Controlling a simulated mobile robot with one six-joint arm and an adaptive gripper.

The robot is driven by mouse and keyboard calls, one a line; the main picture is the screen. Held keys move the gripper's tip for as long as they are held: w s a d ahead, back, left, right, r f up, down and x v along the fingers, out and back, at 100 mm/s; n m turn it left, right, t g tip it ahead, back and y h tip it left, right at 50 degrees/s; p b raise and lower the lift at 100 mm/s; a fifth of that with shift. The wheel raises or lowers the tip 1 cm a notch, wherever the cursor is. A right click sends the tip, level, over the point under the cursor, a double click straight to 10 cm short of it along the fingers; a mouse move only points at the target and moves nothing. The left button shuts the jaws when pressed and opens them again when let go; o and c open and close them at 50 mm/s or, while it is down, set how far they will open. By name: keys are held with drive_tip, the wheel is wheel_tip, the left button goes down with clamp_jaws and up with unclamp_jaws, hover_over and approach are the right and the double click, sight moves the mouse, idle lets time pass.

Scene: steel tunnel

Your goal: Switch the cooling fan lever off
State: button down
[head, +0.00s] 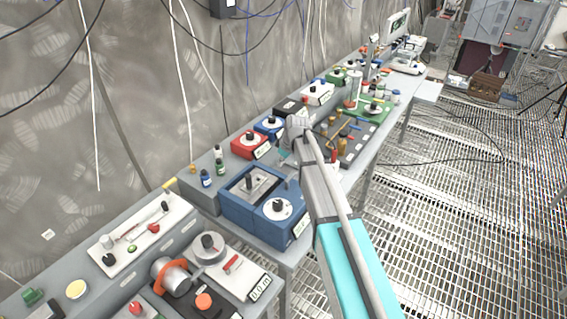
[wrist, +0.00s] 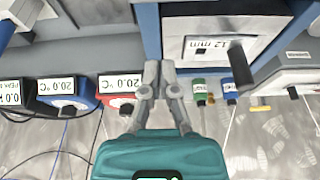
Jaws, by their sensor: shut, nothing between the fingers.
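No label in either view names the cooling fan, so I cannot tell for sure which control is its lever. A blue box (head: 236,208) stands on the bench with a black upright handle (head: 249,183) in its top recess and a white round dial (head: 278,208) beside it. In the wrist view, the box appears upside down, with a dark lever (wrist: 238,55) near a "12 mm" label (wrist: 205,46). My gripper (wrist: 160,68) is shut and empty, its fingertips beside the box's edge. In the head view, my gripper is partly hidden by the arm.
A white panel (head: 125,250) with small knobs and an orange-ringed device (head: 165,268) stand at the near end. Small bottles (head: 206,178) stand behind the blue box. Red (head: 243,148) and blue (wrist: 62,86) dial units are close to my gripper. Grated floor (head: 440,200) is open at right.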

sight(290, 180)
drive_tip(key=b+x, duration=0.2)
drive_tip(key=x, duration=0.1)
drive_tip(key=shift+f, duration=0.15)
drive_tip(key=shift+s+d, duration=0.65)
drive_tip(key=shift+d, duration=0.15)
drive_tip(key=shift+s+d, duration=0.6)
drive_tip(key=shift+d, duration=0.2)
drive_tip(key=shift+d, duration=0.3)
